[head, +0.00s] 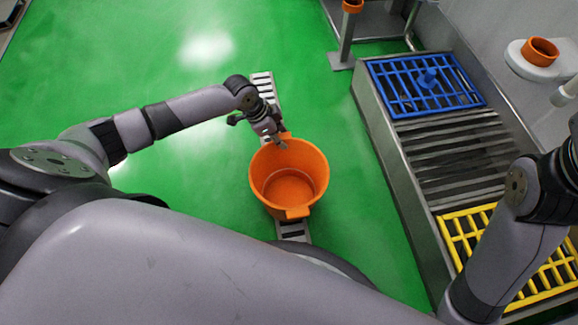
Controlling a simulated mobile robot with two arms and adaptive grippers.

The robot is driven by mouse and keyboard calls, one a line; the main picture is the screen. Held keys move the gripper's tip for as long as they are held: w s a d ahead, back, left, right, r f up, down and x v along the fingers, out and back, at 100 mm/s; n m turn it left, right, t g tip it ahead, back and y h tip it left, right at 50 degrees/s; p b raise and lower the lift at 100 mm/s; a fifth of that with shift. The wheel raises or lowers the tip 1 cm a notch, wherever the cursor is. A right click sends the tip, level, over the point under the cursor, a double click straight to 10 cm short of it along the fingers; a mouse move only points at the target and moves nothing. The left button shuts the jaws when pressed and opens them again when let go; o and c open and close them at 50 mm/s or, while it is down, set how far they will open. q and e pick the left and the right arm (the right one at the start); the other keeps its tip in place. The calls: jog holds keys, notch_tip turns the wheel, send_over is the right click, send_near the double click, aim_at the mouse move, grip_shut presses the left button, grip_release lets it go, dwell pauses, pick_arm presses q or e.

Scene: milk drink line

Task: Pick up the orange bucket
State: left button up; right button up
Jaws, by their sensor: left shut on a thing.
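The orange bucket (313,178) stands upright with its open top facing me, near the middle of the head view. It looks empty, and a tab sticks out from its rim at the near side and another at the far side. My left gripper (281,143) reaches in from the left and is shut on the far side of the bucket, at its rim. My right arm shows at the right edge, but its gripper is out of view.
The green floor (200,180) is open around the bucket. A grey slotted strip (262,80) runs beneath it. At right stands a metal conveyor with a blue crate (395,75) and a yellow crate (455,235). An orange ring (541,50) sits on a white fixture.

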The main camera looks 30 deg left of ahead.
pick_arm(q)
grip_shut()
dwell(0.5)
